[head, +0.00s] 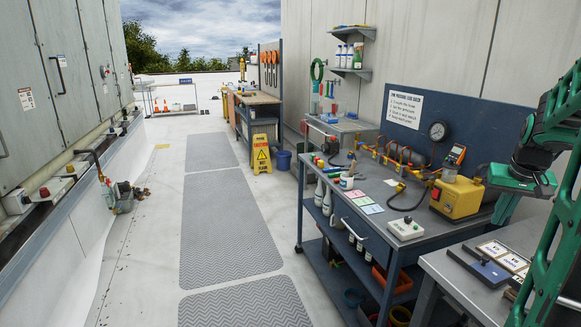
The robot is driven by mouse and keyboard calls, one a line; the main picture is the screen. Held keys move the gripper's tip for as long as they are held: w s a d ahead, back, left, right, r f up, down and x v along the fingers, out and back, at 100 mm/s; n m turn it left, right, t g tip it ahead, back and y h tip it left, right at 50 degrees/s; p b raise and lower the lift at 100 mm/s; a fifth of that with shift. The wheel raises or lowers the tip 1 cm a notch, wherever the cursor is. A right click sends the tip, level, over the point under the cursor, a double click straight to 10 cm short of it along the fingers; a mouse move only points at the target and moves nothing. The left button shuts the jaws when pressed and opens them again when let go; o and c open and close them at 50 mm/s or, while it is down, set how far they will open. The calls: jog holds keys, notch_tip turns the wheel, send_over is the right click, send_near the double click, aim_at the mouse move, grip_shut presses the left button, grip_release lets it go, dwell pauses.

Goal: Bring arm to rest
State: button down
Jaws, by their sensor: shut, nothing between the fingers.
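My green and black arm (535,150) is folded up at the right edge of the head view. One green link runs up along the edge. A black joint and a green block hang over the right end of the workbench. Part of the arm is cut off by the picture edge. I cannot make out my gripper's fingers anywhere in this view.
A grey workbench (375,240) holds a yellow device (457,197), a gauge (438,131), copper piping and a white switch box (406,229). A nearer table (450,275) carries cards. A yellow wet-floor sign (262,154) stands beside the clear matted walkway (225,225). Grey cabinets line the left.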

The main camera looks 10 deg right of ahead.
jog(key=s+a+f+g+y, duration=0.1)
jog(key=s+a+f, duration=0.1)
jog(key=s+a, duration=0.3)
jog(key=s+a+f+n+g+y, duration=0.1)
jog(key=s+a, duration=0.5)
jog(key=a, duration=0.6)
jog(key=s+a+f+g, duration=0.1)
jog(key=s+a+f, duration=0.2)
jog(key=s+a, duration=0.3)
jog(key=a, duration=0.3)
jog(key=shift+a+n+y, duration=0.2)
jog(key=shift+n+y, duration=0.1)
jog(key=shift+y, duration=0.1)
jog(key=shift+s, duration=0.1)
